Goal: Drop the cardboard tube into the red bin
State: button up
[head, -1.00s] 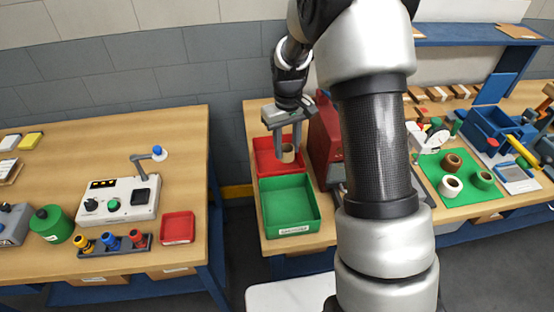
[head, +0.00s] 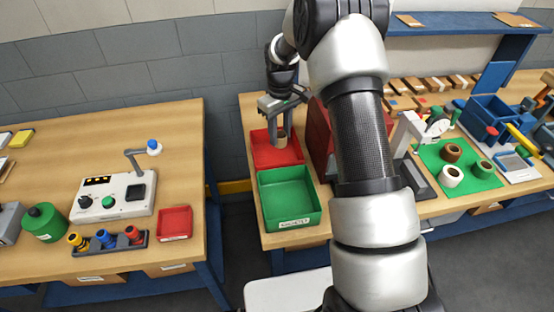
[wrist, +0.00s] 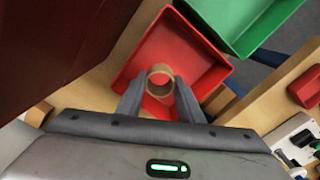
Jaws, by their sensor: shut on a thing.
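The cardboard tube (head: 281,141) is a short brown ring held between my fingertips. In the wrist view the tube (wrist: 160,77) shows its open end, with the red bin behind it. My gripper (head: 280,134) is shut on the tube, over the red bin (head: 265,153). In the wrist view the red bin (wrist: 198,62) surrounds the tube on the picture. How far the tube is above the bin floor is hard to tell.
A green bin (head: 289,203) stands directly in front of the red bin. A dark red cabinet (head: 318,140) stands close on the right. A smaller red tray (head: 175,222) lies on the left table, across a gap.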

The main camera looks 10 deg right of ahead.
jog(key=o, duration=1.1)
jog(key=shift+c, duration=0.2)
notch_tip(320, 180, up, 17)
jog(key=shift+r, duration=0.2)
